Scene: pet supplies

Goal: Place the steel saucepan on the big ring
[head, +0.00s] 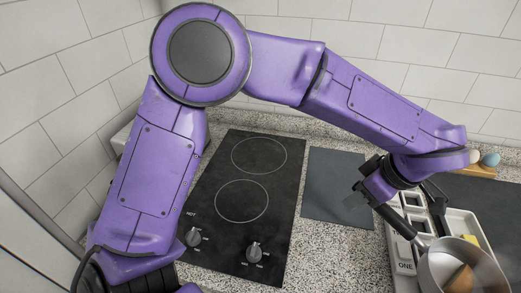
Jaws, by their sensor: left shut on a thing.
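The steel saucepan (432,274) is at the lower right, partly cut off by the frame edge, with a brown thing (460,279) showing inside its rim. Its dark handle points up and left to my left gripper (371,196), which is shut on it. I cannot tell whether the pan rests on the tray or hangs above it. The black hob (212,225) has two outlined rings, both empty. The back ring (259,156) looks the bigger one, allowing for distance; the front ring (241,202) is nearer the knobs. My right gripper is out of view.
A dark grey mat (335,182) lies bare between hob and tray. Two knobs (254,251) stand at the hob's front. A wooden holder (484,171) is at the back right.

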